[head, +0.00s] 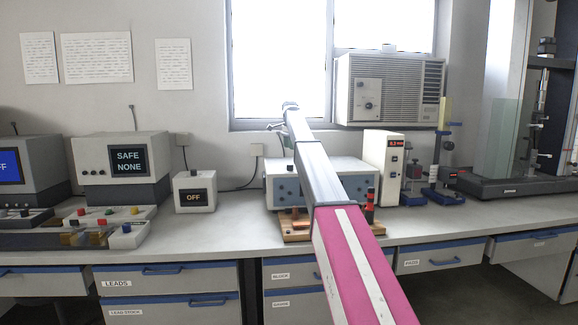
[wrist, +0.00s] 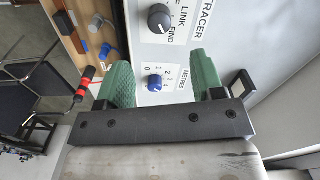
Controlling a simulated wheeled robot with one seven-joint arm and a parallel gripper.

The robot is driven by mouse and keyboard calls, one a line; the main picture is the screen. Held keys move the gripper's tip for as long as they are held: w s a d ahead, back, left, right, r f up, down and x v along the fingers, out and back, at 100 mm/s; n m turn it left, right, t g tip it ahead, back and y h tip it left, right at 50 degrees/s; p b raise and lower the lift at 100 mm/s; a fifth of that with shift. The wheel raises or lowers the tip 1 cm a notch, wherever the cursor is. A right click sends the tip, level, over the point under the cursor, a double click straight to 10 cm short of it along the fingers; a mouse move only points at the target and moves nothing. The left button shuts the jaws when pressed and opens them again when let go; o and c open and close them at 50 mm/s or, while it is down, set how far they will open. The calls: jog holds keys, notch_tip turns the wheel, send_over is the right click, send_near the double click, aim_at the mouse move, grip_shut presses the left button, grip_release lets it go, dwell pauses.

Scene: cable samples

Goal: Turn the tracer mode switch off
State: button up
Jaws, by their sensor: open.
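In the wrist view, a pale panel labelled TRACER (wrist: 205,20) carries a round black knob (wrist: 160,18). The black knob lies beyond the fingertips, a little left of the middle of the gap. A smaller blue knob (wrist: 154,83), marked METRES with numbers, shows between the fingers.
A wooden board (wrist: 84,26) with several coloured parts and a red-and-black post (wrist: 82,88) lie left of the panel. In the head view my arm crosses in front of a grey-blue box (head: 335,182). A small box (head: 194,190) reads OFF; a monitor (head: 128,160) reads SAFE NONE.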

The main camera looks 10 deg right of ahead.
aim_at(290, 165)
notch_tip(290, 165, down, 11)
jog(key=shift+r, duration=0.15)
dwell(0.4)
jog(key=c, duration=0.9)
